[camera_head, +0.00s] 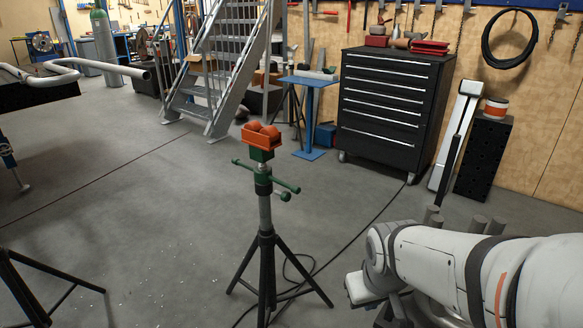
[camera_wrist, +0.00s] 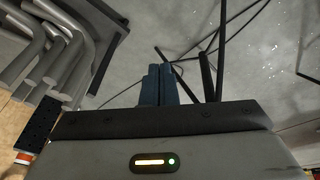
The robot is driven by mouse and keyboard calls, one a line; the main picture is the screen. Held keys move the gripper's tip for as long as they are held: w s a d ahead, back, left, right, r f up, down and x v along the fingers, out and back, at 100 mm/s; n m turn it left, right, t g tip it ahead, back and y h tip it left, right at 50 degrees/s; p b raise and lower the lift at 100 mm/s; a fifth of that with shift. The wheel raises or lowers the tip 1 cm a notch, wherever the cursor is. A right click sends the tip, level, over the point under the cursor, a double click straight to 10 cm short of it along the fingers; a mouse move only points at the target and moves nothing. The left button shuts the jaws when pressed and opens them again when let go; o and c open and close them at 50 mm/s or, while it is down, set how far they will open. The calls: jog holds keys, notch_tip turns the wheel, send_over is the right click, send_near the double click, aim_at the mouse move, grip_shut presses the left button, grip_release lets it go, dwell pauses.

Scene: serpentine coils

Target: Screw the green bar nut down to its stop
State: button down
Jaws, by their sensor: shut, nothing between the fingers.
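The green bar nut (camera_head: 263,181) sits on the upright threaded post of a black tripod stand (camera_head: 266,258) in the head view. Its bar handles stick out to both sides, and a round green knob shows at the lower right. Above it is a green block with an orange roller head (camera_head: 262,137). My gripper (camera_wrist: 160,72) shows in the wrist view with its two dark blue fingers together and nothing between them. It is apart from the nut. The nut is not in the wrist view, where black tripod legs (camera_wrist: 207,75) show beyond the fingers.
Bent grey pipes (camera_wrist: 50,55) fill the upper left of the wrist view. A black cable (camera_head: 368,226) runs over the floor by the stand. A black drawer cabinet (camera_head: 392,105), a blue small table (camera_head: 308,115) and metal stairs (camera_head: 213,80) stand behind. Floor left of the stand is open.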

jog(key=w+a+r+n+t+y+p, duration=0.1)
jog(key=w+a+n+t, duration=0.1)
jog(key=w+n+t, duration=0.45)
jog(key=w+a+r+n+t+y+p, duration=0.15)
jog(key=w+n, duration=0.25)
jog(key=w, duration=0.5)
jog(key=w+a+r+n+t+y+p, duration=0.25)
jog(key=a+r+n+y, duration=0.25)
jog(key=a+n+y, duration=0.45)
jog(key=w+a+f+h+b, duration=0.1)
jog(key=w+a, duration=0.3)
jog(key=w, duration=0.6)
jog(key=shift+w+a+f+n, duration=0.2)
jog(key=shift+w+n, duration=0.1)
jog(key=shift+w, duration=0.05)
